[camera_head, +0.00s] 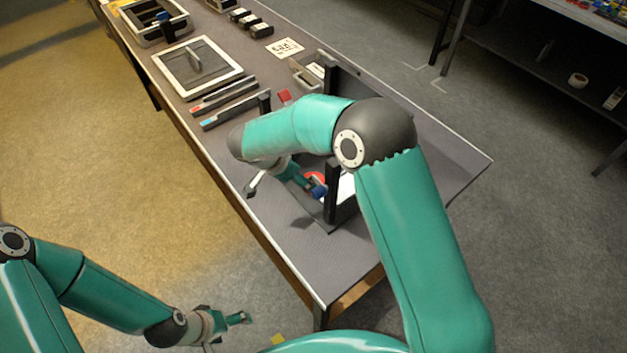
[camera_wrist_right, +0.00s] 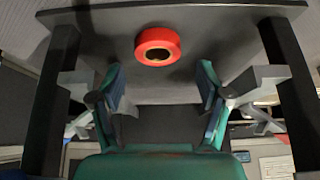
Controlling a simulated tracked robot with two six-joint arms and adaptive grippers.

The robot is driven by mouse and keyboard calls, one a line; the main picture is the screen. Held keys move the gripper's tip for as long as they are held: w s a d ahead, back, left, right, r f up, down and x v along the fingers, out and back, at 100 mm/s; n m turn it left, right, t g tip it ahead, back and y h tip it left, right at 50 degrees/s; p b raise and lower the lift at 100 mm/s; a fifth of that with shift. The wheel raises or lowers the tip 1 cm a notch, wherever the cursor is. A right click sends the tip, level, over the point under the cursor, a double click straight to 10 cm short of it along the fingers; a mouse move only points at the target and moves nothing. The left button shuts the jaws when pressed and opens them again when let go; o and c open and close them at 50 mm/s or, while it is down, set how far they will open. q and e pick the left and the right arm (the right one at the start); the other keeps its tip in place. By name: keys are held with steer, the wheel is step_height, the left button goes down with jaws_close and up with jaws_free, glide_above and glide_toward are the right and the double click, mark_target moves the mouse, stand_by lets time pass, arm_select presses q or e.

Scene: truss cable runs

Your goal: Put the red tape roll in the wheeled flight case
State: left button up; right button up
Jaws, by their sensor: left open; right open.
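The red tape roll (camera_wrist_right: 158,46) lies flat on a dark grey surface between two black posts in the right wrist view. It is partly visible in the head view (camera_head: 316,177), beside my right gripper. My right gripper (camera_wrist_right: 162,88) is open and empty, its two fingers pointing toward the roll with a gap in front of it. In the head view my right arm hides much of this area. My left gripper (camera_head: 243,318) is open and empty, off the table's near side. I cannot surely tell which container is the wheeled flight case.
Black upright posts (camera_head: 331,195) stand close around my right gripper. A light-rimmed open case (camera_head: 152,39) stands at the table's far left end. A framed panel (camera_head: 196,68), grey bars (camera_head: 224,88) and several small black blocks lie along the table. The right table corner is clear.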

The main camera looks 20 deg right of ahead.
steer(key=p+x, duration=0.1)
steer(key=x, duration=0.1)
steer(key=p+x, duration=0.1)
steer(key=x, duration=0.2)
steer(key=shift+d, duration=0.35)
steer(key=shift+f, duration=0.15)
steer(key=c, duration=0.9)
